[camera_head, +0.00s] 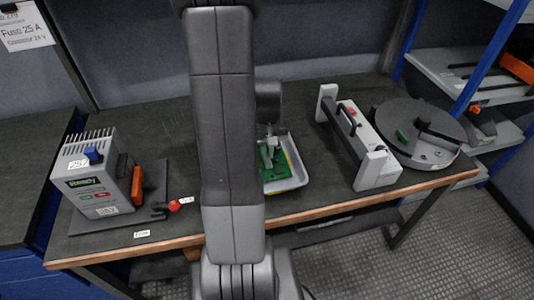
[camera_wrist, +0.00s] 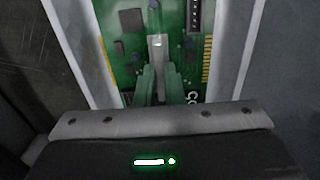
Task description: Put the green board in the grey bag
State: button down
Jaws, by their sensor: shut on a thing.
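The green board (camera_head: 277,166) lies in or just above a light grey tray-like holder (camera_head: 300,178) on the bench, partly hidden behind my arm. In the wrist view the board (camera_wrist: 122,30) fills the middle, with dark chips, a black connector and gold edge contacts, between pale walls (camera_wrist: 84,50). My gripper (camera_wrist: 160,88) is shut on the board at a small pale tab in its middle. My gripper also shows in the head view (camera_head: 268,142). I cannot tell if the board touches the holder's floor. I cannot make out a separate grey bag.
A grey power unit (camera_head: 92,172) stands at the left, with a red-knobbed lever (camera_head: 174,206) near it. A white handled device (camera_head: 358,142) and a dark round disc (camera_head: 420,130) stand at the right. Bare bench lies between the holder and the white device.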

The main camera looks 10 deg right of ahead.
jog(key=shift+f, duration=0.4)
jog(key=shift+f, duration=0.1)
jog(key=shift+f, duration=0.15)
jog(key=c, duration=1.5)
grip_release()
jog(key=shift+c, duration=0.2)
notch_tip(320, 180, up, 12)
jog(key=p, duration=0.1)
jog(key=shift+r, duration=0.25)
